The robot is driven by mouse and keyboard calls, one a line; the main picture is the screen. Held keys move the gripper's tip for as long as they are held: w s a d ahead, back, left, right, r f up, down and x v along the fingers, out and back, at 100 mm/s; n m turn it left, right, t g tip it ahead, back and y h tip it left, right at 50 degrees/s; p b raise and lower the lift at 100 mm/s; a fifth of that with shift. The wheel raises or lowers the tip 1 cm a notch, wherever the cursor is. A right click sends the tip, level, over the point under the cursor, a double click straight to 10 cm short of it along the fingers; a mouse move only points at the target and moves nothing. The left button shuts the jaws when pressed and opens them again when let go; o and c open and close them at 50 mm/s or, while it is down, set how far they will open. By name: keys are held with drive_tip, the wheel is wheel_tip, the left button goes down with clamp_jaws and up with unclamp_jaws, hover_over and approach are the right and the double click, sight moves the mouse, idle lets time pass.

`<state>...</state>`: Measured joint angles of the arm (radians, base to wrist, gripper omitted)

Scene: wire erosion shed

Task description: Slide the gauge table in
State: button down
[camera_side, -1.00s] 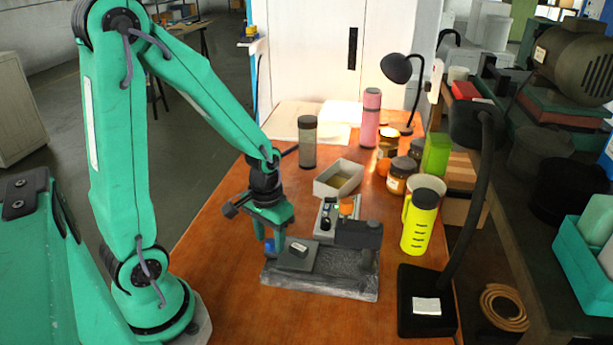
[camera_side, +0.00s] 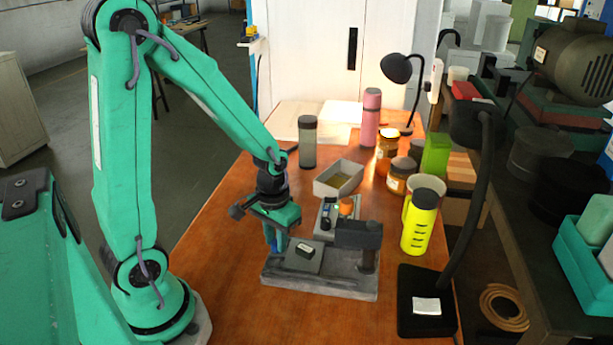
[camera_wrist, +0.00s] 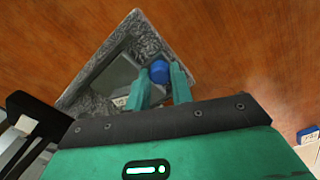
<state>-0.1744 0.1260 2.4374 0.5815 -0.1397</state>
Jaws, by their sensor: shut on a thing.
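Behind the base are a small box with an orange button (camera_side: 346,208) and an open grey tray (camera_side: 338,180). A yellow jug (camera_side: 419,225), jars and a black lamp base (camera_side: 426,300) stand to the right. The orange tabletop is clear in front.

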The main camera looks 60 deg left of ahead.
sight(292, 252)
drive_tip(key=shift+w+d, duration=1.25)
drive_tip(key=shift+w, duration=0.1)
drive_tip(key=c, duration=1.2)
unclamp_jaws()
drive_tip(key=shift+c, duration=0.2)
drive_tip(key=shift+s, duration=0.1)
drive_tip(key=shift+r, duration=0.15)
wheel_tip(292, 252, up, 8)
drive_tip(key=shift+f, duration=0.2)
